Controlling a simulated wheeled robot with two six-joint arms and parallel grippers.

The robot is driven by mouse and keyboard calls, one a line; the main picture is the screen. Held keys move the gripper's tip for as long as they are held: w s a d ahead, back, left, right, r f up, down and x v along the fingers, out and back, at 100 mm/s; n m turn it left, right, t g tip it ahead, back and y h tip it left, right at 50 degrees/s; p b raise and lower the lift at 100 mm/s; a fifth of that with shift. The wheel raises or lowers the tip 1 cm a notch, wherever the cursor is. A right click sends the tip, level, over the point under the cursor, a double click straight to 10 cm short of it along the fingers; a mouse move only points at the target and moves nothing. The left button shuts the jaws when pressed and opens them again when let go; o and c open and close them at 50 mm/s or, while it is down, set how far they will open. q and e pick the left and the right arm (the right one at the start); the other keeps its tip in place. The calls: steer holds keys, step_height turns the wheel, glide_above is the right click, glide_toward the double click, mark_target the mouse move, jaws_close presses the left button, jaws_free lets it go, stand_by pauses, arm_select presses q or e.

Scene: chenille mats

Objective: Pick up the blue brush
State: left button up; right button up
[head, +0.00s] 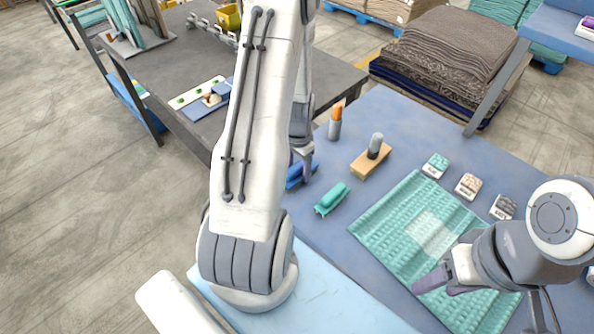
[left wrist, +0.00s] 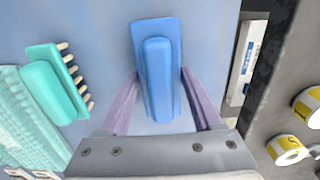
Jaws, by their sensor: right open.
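The blue brush (left wrist: 157,60) lies on the blue table, centred in the left wrist view. In the head view the blue brush (head: 294,183) is partly hidden behind my left arm. My left gripper (left wrist: 159,76) is open, with one finger along each long side of the brush's near half. Whether the fingers touch it I cannot tell. In the head view my left gripper (head: 306,168) points down at the brush. My right gripper (head: 434,284) is open and empty over the teal mat (head: 385,228).
A teal brush (head: 332,198) lies close to the blue one; its bristles show in the left wrist view (left wrist: 55,85). A wooden block with a grey handle (head: 371,158) and an orange-topped tool (head: 335,122) stand farther back. Several swatch tiles (head: 468,186) line the mat.

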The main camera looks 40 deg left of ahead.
arm_select(q)
steer(key=c, duration=0.8)
steer(key=shift+o, duration=0.2)
steer(key=shift+r, duration=0.1)
steer(key=shift+r, duration=0.45)
steer(key=r, duration=0.1)
steer(key=r+b, duration=0.1)
steer(key=d+r, duration=0.1)
steer(key=shift+w+r, duration=0.3)
steer(key=shift+w, duration=0.05)
steer(key=w+d+r+b, duration=0.2)
steer(key=w+d+r, duration=0.2)
steer(key=d, duration=0.5)
step_height(320, 180, up, 2)
steer(key=shift+w+d+r, duration=0.15)
steer(key=shift+d+r, duration=0.05)
steer(key=shift+d, duration=0.15)
